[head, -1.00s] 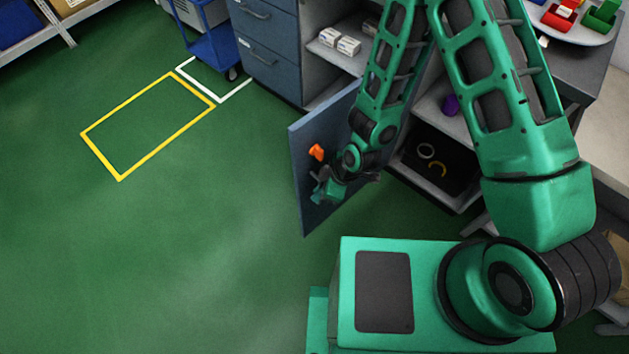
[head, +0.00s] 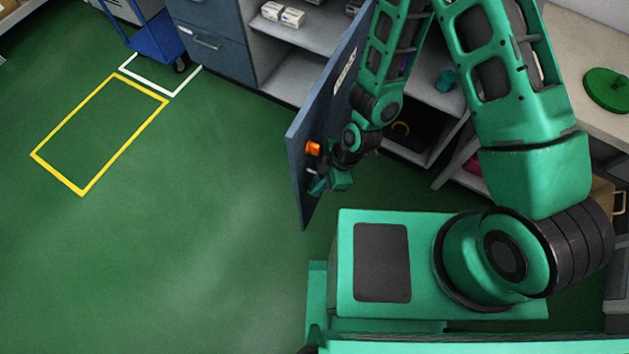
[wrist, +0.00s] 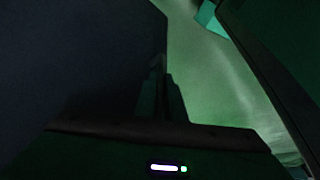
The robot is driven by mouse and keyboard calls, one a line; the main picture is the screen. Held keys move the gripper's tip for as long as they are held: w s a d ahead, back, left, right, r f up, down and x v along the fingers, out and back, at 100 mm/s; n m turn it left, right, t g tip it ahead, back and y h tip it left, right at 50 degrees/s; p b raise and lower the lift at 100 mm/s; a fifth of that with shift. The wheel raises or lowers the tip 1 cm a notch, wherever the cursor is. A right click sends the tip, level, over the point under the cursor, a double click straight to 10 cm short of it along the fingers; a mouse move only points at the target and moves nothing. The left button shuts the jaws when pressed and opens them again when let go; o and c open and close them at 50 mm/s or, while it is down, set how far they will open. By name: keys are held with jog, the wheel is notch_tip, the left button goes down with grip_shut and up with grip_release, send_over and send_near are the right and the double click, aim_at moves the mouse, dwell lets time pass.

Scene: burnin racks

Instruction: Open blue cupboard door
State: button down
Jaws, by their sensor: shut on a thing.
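The blue cupboard door (head: 322,105) stands ajar in the head view, swung out from the grey cabinet over the green floor. A small orange piece (head: 313,148) sits on the door near its free edge. My gripper (head: 317,184) is at that edge, just below the orange piece. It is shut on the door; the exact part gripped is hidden. In the wrist view, the dark fingers (wrist: 162,95) lie close against the dark door face (wrist: 80,60). My arm covers part of the door and the opening.
The open cabinet (head: 425,145) holds a dark tray with a yellow ring. Blue drawers (head: 210,45) and a blue cart (head: 155,35) stand at the back left. A bench with a green disc (head: 608,90) is at right. The floor at left, with a yellow outline (head: 80,195), is clear.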

jog(key=shift+w, duration=0.7)
jog(key=c, duration=2.1)
grip_release()
jog(key=shift+s, duration=0.15)
jog(key=shift+s, duration=0.2)
jog(key=shift+v, duration=5.4)
jog(key=shift+s+f, duration=0.1)
